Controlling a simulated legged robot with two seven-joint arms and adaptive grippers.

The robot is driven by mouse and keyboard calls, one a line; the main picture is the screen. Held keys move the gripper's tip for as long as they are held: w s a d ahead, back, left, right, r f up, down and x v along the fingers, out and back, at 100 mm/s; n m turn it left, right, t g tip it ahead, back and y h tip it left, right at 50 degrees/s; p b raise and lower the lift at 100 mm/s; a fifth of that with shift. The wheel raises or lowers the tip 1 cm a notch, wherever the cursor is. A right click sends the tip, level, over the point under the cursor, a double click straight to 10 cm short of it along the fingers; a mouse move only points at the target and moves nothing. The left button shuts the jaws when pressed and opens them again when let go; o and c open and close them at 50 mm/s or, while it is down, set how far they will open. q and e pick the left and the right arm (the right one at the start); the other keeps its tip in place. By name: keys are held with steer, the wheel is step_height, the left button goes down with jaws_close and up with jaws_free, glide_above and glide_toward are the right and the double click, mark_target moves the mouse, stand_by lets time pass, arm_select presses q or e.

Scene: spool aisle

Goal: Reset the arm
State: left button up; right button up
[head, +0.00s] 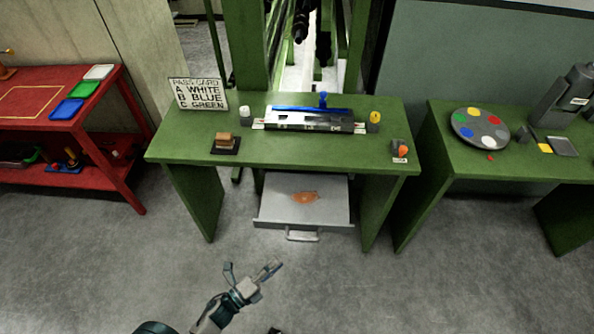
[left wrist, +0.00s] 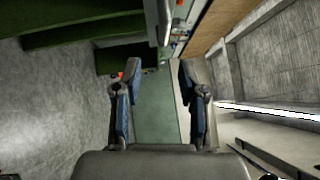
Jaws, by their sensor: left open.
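My left gripper (head: 252,274) is in the lower middle of the head view, in front of the green desk (head: 190,150). Its two fingers are spread, with nothing between them. The left wrist view shows the same open gripper (left wrist: 158,78), with its fingers apart and empty. My right gripper is not clearly in view; only a small dark piece shows at the bottom edge of the head view.
An open grey drawer (head: 335,215) holding a flat orange item (head: 305,197) juts out under the green desk. A red table (head: 95,135) stands at left, another green table (head: 500,165) at right. The grey floor (head: 400,290) in front is clear.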

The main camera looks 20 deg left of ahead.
arm_select(q)
steer(key=a+f+n+g+y+p, duration=0.2)
steer(key=a+f+n+y, duration=0.15)
steer(key=f+n, duration=0.4)
steer(key=a+f+n+g+y+p, duration=0.1)
steer(key=a+f+n+g+y, duration=0.15)
steer(key=f+n+y, duration=0.45)
steer(key=s+d+f+n+g+h+p, duration=0.1)
steer(key=s+d+f+n+g+p, duration=0.2)
steer(key=s+f+n+g, duration=0.5)
steer(key=s+f+g, duration=0.3)
steer(key=s+f, duration=0.5)
steer(key=s, duration=0.2)
steer(key=shift+s+d+n, duration=0.2)
steer(key=shift+d+n, duration=0.1)
steer(key=shift+n, duration=0.05)
arm_select(e)
steer(key=s+f, duration=0.4)
steer(key=f, duration=1.1)
steer(key=shift+s+d+g, duration=0.15)
steer(key=shift+d+g, duration=0.05)
steer(key=shift+g, duration=0.1)
